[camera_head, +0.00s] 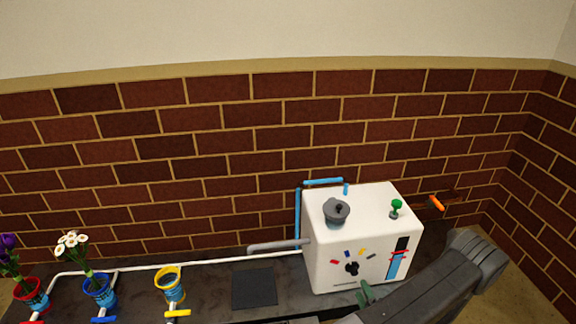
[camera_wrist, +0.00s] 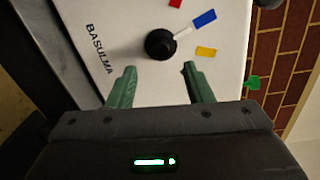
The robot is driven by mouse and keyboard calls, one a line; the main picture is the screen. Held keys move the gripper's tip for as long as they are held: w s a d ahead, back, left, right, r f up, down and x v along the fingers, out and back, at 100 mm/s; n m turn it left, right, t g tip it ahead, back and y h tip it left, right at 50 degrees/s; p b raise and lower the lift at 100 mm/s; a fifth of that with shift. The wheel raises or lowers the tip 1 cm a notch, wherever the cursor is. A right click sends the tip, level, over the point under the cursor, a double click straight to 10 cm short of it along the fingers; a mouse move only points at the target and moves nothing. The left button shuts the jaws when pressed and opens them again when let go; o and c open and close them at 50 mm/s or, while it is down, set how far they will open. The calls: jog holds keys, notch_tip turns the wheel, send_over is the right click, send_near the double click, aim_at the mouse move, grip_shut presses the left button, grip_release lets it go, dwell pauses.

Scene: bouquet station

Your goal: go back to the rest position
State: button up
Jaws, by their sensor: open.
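My gripper (camera_wrist: 155,88) is open in the wrist view, its two green fingers apart with nothing between them. Just beyond the fingertips is the black knob (camera_wrist: 160,45) on the front of a white machine (camera_wrist: 120,18). I cannot tell whether a finger touches the panel. In the head view, my arm reaches in from the lower right, and one green fingertip shows by the lower front edge of the machine (camera_head: 318,262). The knob (camera_head: 352,269) is visible there, with small red, blue, yellow and white marks around it.
Three vases stand at the left: red (camera_head: 30,290) with purple flowers, blue (camera_head: 99,291) with white flowers, and yellow-rimmed (camera_head: 169,285) without flowers. A dark square pad (camera_head: 254,289) lies below the grey spout (camera_head: 278,247). A brick wall (camera_head: 200,150) stands behind.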

aim_at(355, 274)
jog(key=w, duration=0.2)
jog(key=w+b, duration=0.1)
jog(key=w, duration=0.1)
jog(key=w+a, duration=0.1)
jog(key=w, duration=0.1)
jog(key=shift+w+f+b, duration=0.15)
jog(key=shift+w+b, duration=0.15)
jog(key=shift+w, duration=0.1)
jog(key=s+d+p, duration=0.2)
jog(key=s+p, duration=0.2)
jog(key=s, duration=1)
jog(key=w+b, duration=0.1)
jog(key=w, duration=0.3)
jog(key=w+a+b, duration=0.1)
jog(key=w, duration=0.4)
jog(key=w+a+b, duration=0.1)
jog(key=w+b, duration=0.1)
jog(key=w, duration=0.3)
jog(key=shift+w, duration=0.1)
jog(key=shift+m, duration=0.8)
jog(key=m, duration=0.6)
jog(key=shift+d+y, duration=0.1)
jog(key=shift+y, duration=0.2)
jog(key=m, duration=0.3)
jog(key=shift+m, duration=2.3)
